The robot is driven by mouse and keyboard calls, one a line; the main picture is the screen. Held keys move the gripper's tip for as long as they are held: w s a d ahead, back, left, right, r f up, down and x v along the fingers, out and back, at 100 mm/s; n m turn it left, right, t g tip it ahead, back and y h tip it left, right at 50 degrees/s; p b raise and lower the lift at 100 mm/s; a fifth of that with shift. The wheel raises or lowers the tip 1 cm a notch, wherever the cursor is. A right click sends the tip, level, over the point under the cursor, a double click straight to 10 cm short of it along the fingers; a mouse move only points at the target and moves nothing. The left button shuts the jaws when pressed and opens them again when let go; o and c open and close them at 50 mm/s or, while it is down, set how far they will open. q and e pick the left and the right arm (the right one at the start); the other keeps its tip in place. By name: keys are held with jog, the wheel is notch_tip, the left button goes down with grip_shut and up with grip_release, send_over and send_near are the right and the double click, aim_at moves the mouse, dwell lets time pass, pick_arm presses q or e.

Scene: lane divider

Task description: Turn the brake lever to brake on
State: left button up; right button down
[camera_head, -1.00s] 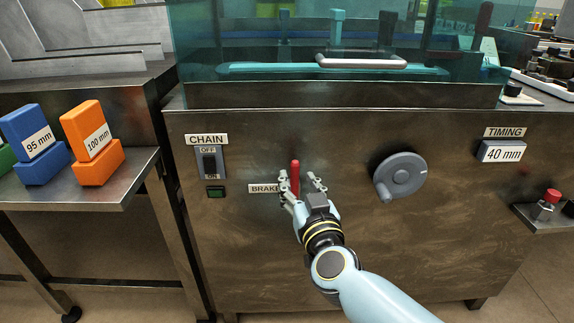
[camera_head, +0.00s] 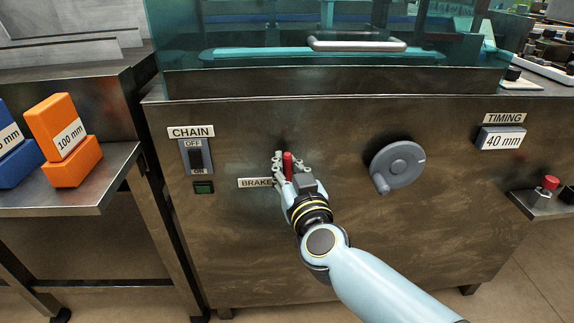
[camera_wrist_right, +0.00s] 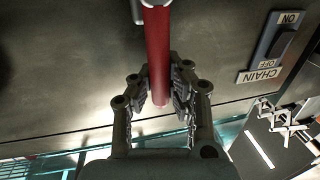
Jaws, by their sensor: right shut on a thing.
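The red brake lever (camera_head: 288,165) is on the front panel of the machine, right of the BRAKE label (camera_head: 256,183). It points upward in the head view. My right gripper (camera_head: 291,162) is at the lever with one finger on each side of it, shut on it. In the right wrist view the red lever (camera_wrist_right: 157,55) runs between the two fingers (camera_wrist_right: 160,88), its free end between the fingertips. The lever's lower part is hidden by the gripper in the head view. My left gripper is not in view.
A CHAIN switch (camera_head: 197,157) and a green indicator (camera_head: 204,188) are left of the lever. A grey handwheel (camera_head: 397,165) is to its right. A teal guard (camera_head: 230,30) with a handle is above. A side shelf (camera_head: 95,190) holds orange and blue blocks.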

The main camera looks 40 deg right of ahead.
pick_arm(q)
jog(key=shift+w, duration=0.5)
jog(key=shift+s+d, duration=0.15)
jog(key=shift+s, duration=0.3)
pick_arm(e)
jog(key=shift+f, duration=0.25)
